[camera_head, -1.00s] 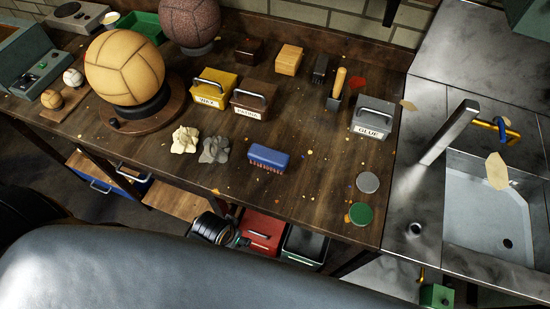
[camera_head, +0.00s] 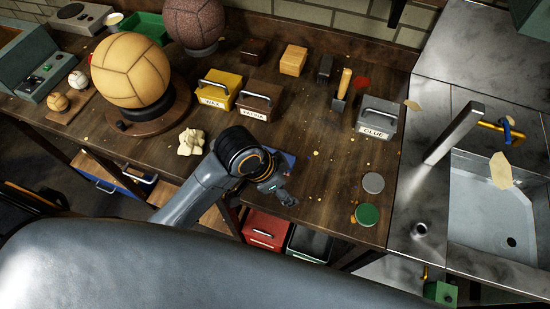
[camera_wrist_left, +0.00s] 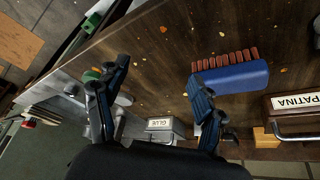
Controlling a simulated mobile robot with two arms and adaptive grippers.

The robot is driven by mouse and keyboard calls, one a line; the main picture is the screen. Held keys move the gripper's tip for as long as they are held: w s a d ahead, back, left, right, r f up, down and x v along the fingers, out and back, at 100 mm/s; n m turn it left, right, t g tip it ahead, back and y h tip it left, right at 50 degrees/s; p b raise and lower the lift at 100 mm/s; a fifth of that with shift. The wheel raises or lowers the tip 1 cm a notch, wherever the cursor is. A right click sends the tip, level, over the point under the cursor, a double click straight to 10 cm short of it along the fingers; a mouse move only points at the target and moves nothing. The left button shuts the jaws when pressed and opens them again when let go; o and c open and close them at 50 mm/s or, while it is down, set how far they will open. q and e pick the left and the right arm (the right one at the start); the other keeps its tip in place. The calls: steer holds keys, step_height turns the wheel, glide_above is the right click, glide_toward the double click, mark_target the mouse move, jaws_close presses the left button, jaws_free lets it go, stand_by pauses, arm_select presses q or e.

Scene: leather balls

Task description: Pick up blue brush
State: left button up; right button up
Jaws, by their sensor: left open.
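The blue brush (camera_head: 289,158) lies on the dark wooden workbench (camera_head: 322,205), mostly hidden behind my left arm in the head view. In the left wrist view the brush (camera_wrist_left: 236,78) shows its blue back and a row of reddish-brown bristles. My left gripper (camera_head: 279,190) hangs over the bench's front part, beside the brush. In the wrist view the fingers of this gripper (camera_wrist_left: 150,94) are spread with nothing between them. One finger overlaps the brush's near left end in the picture; I cannot tell whether they touch. My right gripper is not in view.
Labelled yellow wax (camera_head: 217,89), brown patina (camera_head: 258,100) and grey glue (camera_head: 376,119) boxes stand behind. A pale crumpled cloth (camera_head: 191,142) lies left of my arm. Grey (camera_head: 373,183) and green (camera_head: 367,215) discs lie right. A metal sink (camera_head: 490,205) is at far right.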

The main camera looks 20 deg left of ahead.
arm_select(q)
steer(key=w+a+r+m+g+y, duration=0.3)
steer(key=w+a+r+m+y, duration=0.1)
steer(key=w+r+m, duration=0.4)
steer(key=shift+m, duration=0.5)
steer(key=f, duration=0.2)
steer(key=f+p, duration=0.1)
steer(key=f, duration=0.2)
steer(key=w+f, duration=0.1)
steer(key=f, duration=0.2)
steer(key=shift+w+d+f, duration=0.1)
steer(key=shift+d+f, duration=0.05)
steer(key=shift+d, duration=0.1)
step_height(320, 180, down, 4)
steer(key=shift+f+p, duration=0.1)
steer(key=shift+p, duration=0.95)
steer(key=shift+f, duration=0.55)
steer(key=c, duration=1.3)
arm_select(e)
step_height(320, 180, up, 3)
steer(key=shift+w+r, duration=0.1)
